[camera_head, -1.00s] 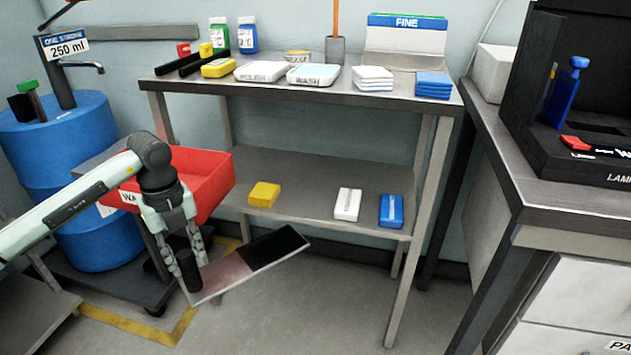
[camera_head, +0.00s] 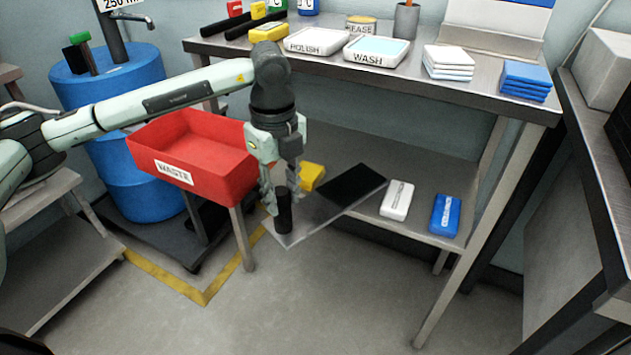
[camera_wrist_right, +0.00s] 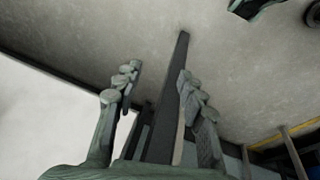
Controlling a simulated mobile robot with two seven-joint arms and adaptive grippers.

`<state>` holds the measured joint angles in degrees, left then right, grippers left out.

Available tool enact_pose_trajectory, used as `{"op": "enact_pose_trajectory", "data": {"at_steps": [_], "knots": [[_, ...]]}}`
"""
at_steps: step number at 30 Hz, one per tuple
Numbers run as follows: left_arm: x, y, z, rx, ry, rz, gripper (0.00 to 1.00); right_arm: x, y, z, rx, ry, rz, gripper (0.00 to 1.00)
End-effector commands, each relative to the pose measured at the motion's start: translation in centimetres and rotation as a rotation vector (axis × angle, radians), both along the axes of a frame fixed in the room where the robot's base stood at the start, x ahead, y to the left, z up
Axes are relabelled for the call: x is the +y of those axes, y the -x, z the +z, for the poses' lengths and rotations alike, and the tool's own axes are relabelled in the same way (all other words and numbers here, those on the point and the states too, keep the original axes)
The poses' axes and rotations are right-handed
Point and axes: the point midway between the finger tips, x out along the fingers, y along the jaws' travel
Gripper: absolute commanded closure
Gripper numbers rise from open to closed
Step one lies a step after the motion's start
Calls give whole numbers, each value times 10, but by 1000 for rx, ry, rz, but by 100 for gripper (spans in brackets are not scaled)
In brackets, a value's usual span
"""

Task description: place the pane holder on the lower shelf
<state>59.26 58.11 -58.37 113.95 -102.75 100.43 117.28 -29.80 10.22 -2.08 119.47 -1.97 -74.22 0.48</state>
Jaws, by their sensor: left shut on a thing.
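My left gripper (camera_head: 280,195) is shut on the pane holder, around its upright black handle (camera_head: 284,213). The pane holder's flat plate (camera_head: 352,186) has a black far part and a clear, greyish near part. The plate points right and overlaps the lower shelf (camera_head: 420,168) in the head view; I cannot tell whether it touches the shelf. My right gripper shows only in the right wrist view (camera_wrist_right: 158,80), its fingers apart. A dark bar (camera_wrist_right: 172,100) appears between them; it does not look gripped.
On the lower shelf are a yellow block (camera_head: 312,176), a white block (camera_head: 397,200) and a blue block (camera_head: 445,214). The red waste bin (camera_head: 190,150) stands left of my left gripper. The upper shelf (camera_head: 420,95) carries trays and stacked pads.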

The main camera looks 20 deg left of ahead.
Motion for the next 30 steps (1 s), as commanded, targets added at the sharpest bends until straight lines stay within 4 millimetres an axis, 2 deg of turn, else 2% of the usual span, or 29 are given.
{"op": "enact_pose_trajectory", "data": {"at_steps": [1,6,13,15,20,27,30], "knots": [[-2,-16,3,-2,3,1,100,0,0,-2,3,-3,0,60],[-3,-60,2,0,2,1,100,1,-2,-13,6,-8,0,60],[-5,-108,2,-1,1,0,100,1,-2,-24,9,-15,1,60],[-3,-104,-12,3,-1,-2,100,1,-2,-26,10,-16,1,60],[-3,-104,-23,1,0,-2,100,1,-1,-28,12,-17,1,60],[-3,-103,-60,2,-1,-1,100,2,-2,-31,8,-20,2,60],[-4,-107,-67,0,1,0,100,2,0,-35,14,-23,1,60]]}}
